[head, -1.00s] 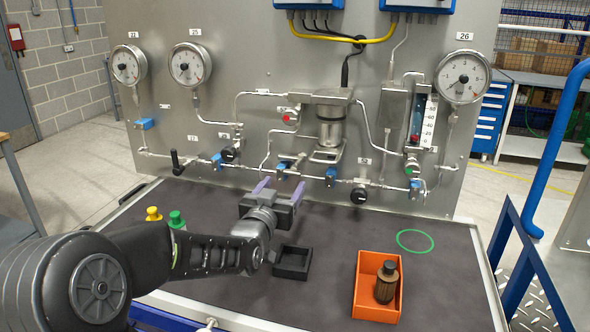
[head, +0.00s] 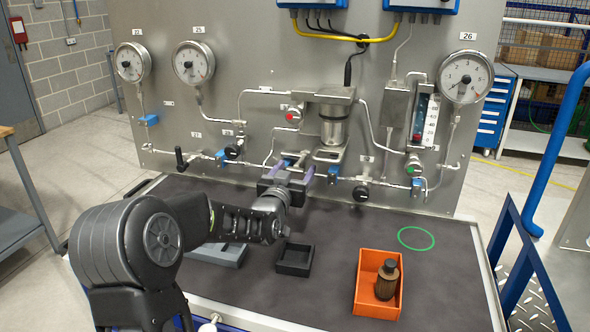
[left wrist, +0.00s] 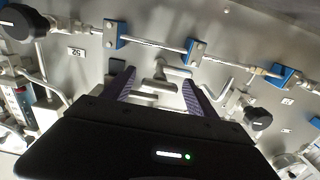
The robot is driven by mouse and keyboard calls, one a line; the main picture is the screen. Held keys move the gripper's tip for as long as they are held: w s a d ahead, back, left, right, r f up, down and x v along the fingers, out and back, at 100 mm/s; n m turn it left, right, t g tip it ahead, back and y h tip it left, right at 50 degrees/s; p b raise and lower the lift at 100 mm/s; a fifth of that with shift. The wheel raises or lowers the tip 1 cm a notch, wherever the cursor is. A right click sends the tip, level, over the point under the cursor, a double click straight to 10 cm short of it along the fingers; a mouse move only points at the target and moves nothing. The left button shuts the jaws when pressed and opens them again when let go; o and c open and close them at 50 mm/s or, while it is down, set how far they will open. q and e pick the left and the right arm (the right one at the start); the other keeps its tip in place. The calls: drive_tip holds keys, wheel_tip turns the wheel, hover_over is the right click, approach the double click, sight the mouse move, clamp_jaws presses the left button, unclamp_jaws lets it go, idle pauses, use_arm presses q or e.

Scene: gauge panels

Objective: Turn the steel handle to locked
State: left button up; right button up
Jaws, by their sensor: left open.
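The steel handle (left wrist: 158,86) shows in the left wrist view, a bare metal lever on the panel's lower pipe, between my finger tips and apart from them as far as I can tell. In the head view the handle (head: 292,157) is partly hidden by my left gripper (head: 293,172). That gripper is open, its purple-grey fingers pointing at the panel on either side of the handle. It also shows in the left wrist view (left wrist: 160,92). No locked marking is readable. My right gripper is not in view.
Black-knobbed valves (head: 360,193) and blue pipe clamps (head: 332,187) flank the handle. A steel filter housing (head: 333,125) is above right. On the dark bench lie a black square tray (head: 294,272), an orange bin (head: 366,299) holding a dark bottle, and a green ring (head: 416,238).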

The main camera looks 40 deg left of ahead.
use_arm(q)
drive_tip(key=c, duration=1.4)
